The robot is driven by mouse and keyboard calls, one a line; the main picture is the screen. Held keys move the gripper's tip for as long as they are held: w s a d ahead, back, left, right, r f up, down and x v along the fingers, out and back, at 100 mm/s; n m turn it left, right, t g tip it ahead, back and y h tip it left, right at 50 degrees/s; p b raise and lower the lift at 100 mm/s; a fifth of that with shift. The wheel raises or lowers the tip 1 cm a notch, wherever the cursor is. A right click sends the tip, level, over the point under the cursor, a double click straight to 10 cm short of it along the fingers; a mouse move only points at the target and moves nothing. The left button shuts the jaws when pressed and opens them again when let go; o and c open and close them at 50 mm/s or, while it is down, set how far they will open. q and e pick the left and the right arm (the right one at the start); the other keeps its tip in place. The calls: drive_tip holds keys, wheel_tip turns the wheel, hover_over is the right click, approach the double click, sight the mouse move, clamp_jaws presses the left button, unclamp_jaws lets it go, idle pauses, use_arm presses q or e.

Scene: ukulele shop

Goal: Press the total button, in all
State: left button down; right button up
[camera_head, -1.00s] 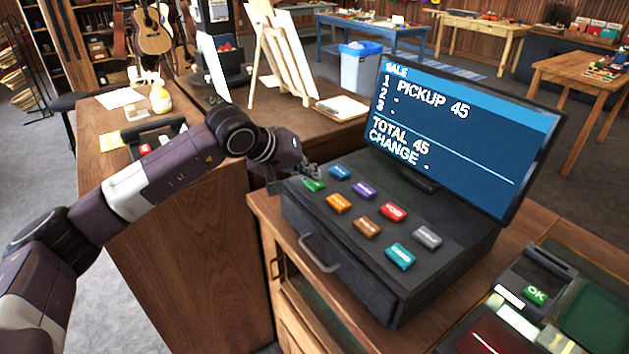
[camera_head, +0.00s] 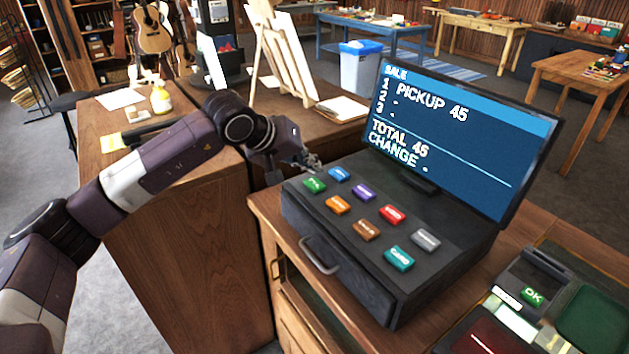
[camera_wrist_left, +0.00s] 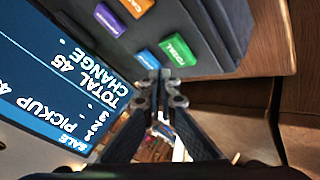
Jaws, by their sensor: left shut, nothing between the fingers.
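The total button is the green key lettered TOTAL in the left wrist view (camera_wrist_left: 177,50); it also shows in the head view at the near-left corner of the register's key panel (camera_head: 314,185). My left gripper (camera_head: 311,161) is shut and empty, just beyond the panel's left edge, behind the green button and apart from it. In the left wrist view, its fingertips (camera_wrist_left: 160,84) are together below the green and blue keys. The dark cash register (camera_head: 340,270) carries a screen (camera_head: 455,135) reading PICKUP 45, TOTAL 45, with CHANGE blank. My right gripper is not in view.
The blue key (camera_head: 339,174) sits beside the green one, with orange (camera_head: 337,204), purple (camera_head: 363,191) and several other keys nearby. A card terminal (camera_head: 530,285) with a green OK key stands at the right. An easel (camera_head: 285,55) stands behind my left gripper.

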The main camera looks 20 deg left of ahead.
sight(312, 184)
use_arm(q)
drive_tip(key=shift+r+p, duration=0.7)
drive_tip(key=shift+r, duration=1.1)
